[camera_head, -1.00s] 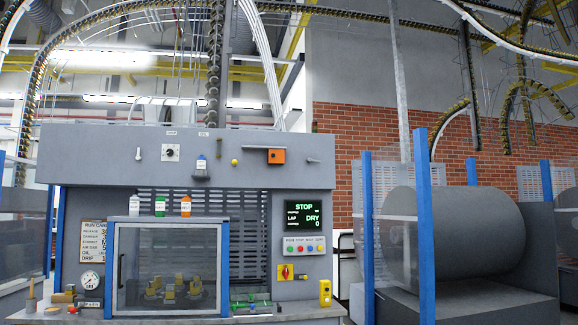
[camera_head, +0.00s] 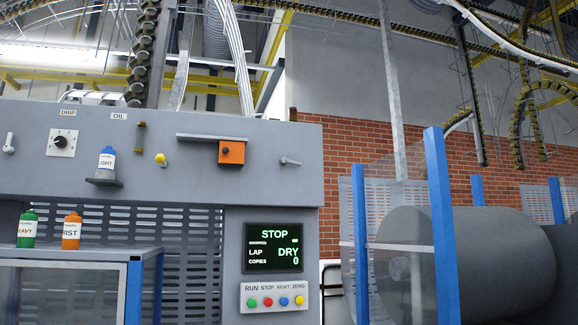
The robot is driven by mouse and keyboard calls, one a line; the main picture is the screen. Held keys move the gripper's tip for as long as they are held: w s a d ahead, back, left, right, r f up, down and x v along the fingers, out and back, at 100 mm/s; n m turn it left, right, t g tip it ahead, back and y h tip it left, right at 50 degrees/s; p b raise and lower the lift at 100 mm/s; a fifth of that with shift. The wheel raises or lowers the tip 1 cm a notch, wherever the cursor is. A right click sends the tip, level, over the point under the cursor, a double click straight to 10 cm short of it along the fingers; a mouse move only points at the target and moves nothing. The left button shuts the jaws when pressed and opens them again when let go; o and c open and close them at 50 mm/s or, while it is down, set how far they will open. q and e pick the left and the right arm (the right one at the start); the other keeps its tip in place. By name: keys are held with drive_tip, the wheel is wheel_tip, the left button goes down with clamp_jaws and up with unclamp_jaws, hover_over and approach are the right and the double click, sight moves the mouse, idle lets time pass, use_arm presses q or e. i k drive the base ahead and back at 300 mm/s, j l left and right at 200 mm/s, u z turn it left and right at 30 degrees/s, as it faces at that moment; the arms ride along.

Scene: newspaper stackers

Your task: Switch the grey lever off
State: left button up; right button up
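A small grey lever (camera_head: 290,161) sits at the right end of the grey machine's upper panel (camera_head: 60,181), its handle pointing right and slightly down. A second pale grey lever (camera_head: 9,143) is at the panel's left end, close to upright. A long grey bar (camera_head: 212,138) runs above an orange box (camera_head: 231,152) between them. I cannot tell from any label which one the task means. Neither of my grippers shows in this view.
The panel also holds a dial (camera_head: 62,142), a yellow knob (camera_head: 160,158) and a bottle on a small shelf (camera_head: 104,182). Below are a STOP display (camera_head: 274,247) and coloured buttons (camera_head: 274,297). Blue posts (camera_head: 440,220) and clear guards front a large grey roll (camera_head: 480,260) at right.

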sight(284, 160)
drive_tip(key=i+l+z, duration=0.2)
drive_tip(key=i+l, duration=0.2)
drive_tip(key=i+l+z, duration=0.15)
drive_tip(key=i+l, duration=0.15)
drive_tip(key=i, duration=0.3)
drive_tip(key=i+l+z, duration=0.2)
drive_tip(key=i, duration=0.35)
drive_tip(key=l, duration=0.1)
